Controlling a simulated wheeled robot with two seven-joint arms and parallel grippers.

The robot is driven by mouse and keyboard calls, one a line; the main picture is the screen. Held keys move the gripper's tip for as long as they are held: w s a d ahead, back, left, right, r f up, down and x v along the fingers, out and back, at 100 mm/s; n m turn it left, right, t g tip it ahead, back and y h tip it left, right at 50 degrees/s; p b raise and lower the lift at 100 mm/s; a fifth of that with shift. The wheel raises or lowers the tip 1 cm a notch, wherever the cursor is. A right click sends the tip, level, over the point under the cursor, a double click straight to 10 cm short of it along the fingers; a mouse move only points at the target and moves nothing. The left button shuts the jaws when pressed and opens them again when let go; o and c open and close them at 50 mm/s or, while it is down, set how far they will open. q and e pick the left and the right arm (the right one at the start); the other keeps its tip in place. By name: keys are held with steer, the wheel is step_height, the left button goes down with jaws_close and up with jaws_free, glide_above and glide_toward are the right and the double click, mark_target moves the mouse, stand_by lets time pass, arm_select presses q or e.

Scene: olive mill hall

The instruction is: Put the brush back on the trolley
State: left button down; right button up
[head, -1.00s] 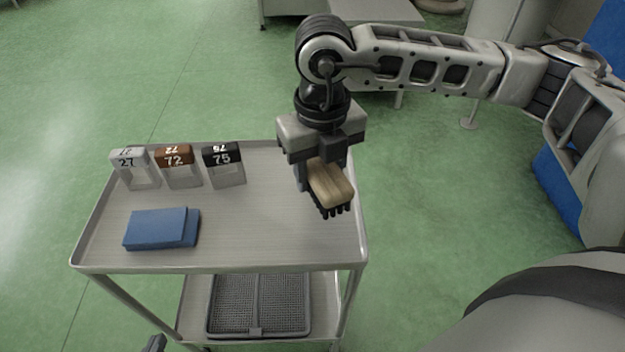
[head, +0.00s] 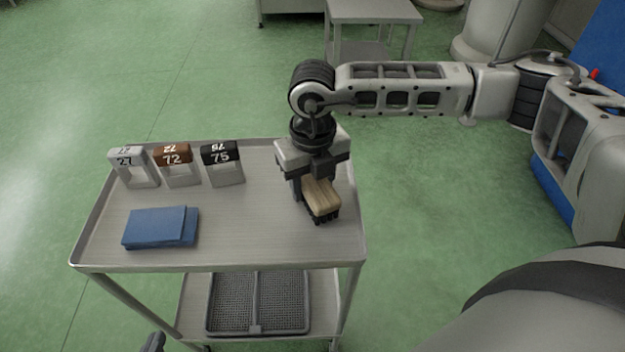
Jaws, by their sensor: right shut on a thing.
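The brush (head: 321,197) has a pale wooden back and dark bristles. My right gripper (head: 309,188) is shut on it and holds it over the right part of the trolley's top shelf, bristles down. The bristles are close to the shelf surface; I cannot tell whether they touch it. The trolley (head: 230,250) is grey metal with a raised rim and a lower shelf.
Three tagged blocks stand at the back left of the top shelf: a grey 27 (head: 126,161), a brown 72 (head: 172,158) and a black 75 (head: 220,156). A folded blue cloth (head: 158,228) lies in front of them. A mesh tray (head: 255,328) lies on the lower shelf. The middle top is clear.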

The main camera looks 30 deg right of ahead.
steer(key=o, duration=0.9)
steer(key=shift+r, duration=0.15)
step_height(320, 180, up, 12)
steer(key=shift+r, duration=0.1)
